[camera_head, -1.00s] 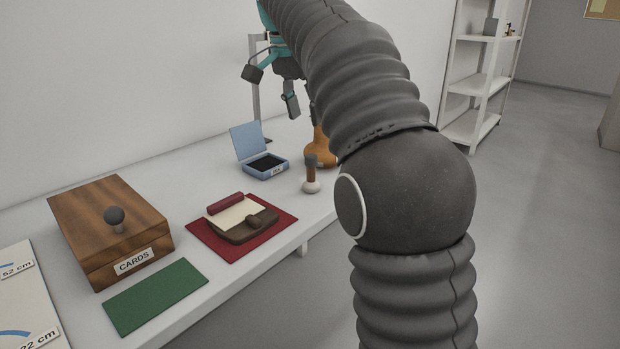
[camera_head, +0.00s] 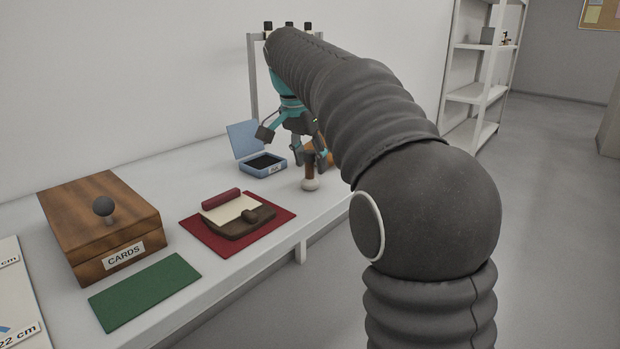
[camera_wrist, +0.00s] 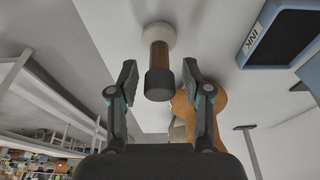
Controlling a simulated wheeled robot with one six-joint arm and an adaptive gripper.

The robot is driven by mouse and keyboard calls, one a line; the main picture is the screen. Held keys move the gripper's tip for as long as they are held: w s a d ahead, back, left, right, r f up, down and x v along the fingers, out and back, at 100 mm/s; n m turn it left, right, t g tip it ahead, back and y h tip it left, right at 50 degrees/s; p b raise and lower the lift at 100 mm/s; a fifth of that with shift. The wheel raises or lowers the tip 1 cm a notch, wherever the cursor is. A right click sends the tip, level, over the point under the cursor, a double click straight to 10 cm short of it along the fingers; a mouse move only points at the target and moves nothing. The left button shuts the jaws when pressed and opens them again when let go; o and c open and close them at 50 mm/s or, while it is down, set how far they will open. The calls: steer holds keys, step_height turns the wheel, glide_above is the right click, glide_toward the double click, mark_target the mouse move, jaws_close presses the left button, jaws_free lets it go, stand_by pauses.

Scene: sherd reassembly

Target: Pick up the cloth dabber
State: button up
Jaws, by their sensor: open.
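The cloth dabber stands upright on the white table, with a pale round pad (camera_head: 310,184), a brown wooden handle and a dark grey knob. In the head view my gripper (camera_head: 308,160) is at the dabber's upper part and partly overlaps it. In the wrist view the dabber (camera_wrist: 159,57) shows between and beyond the two open fingers of my gripper (camera_wrist: 158,77). The knob is nearest the camera, and gaps show on both sides of it. Nothing is held.
A blue ink pad box (camera_head: 262,170) with its lid up stands left of the dabber. An orange rounded vessel (camera_wrist: 213,101) is close behind, partly hidden by a finger. A red mat (camera_head: 275,220) with a book-like holder, a green mat (camera_head: 145,290) and a wooden cards box (camera_head: 70,210) lie further left.

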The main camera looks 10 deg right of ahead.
steer(key=shift+w+d+f, duration=0.1)
steer(key=shift+d+f, duration=0.05)
steer(key=shift+f, duration=0.45)
jaws_close()
steer(key=shift+r, duration=0.1)
